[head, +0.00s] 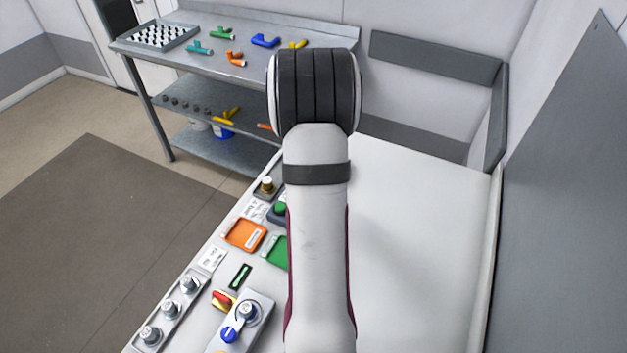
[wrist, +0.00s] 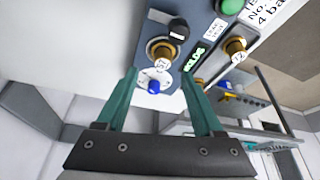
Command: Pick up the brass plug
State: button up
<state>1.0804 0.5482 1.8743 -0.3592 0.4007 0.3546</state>
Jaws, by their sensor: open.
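A small brass piece (head: 267,185) stands upright on the far left part of the white bench in the head view, just left of my arm. Two brass fittings show in the wrist view: one (wrist: 160,48) on a grey-blue plate beyond my fingertips, and one (wrist: 234,47) further right beside a printed label. I cannot tell which of them is the brass plug. My gripper (wrist: 159,73) is open, its two green fingers apart with nothing held. A blue-centred white dial (wrist: 154,80) shows between the fingertips. My arm hides the gripper in the head view.
An orange tray (head: 245,235) and a partly hidden green tray (head: 277,252) lie on the bench. Nearer are a red knob (head: 222,299) and a grey control box (head: 245,318). A steel shelf (head: 180,55) stands behind. The bench right of my arm is clear.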

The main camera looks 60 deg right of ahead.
jog(key=x, duration=0.6)
jog(key=shift+w+r, duration=0.1)
jog(key=shift+w, duration=0.15)
grip_shut()
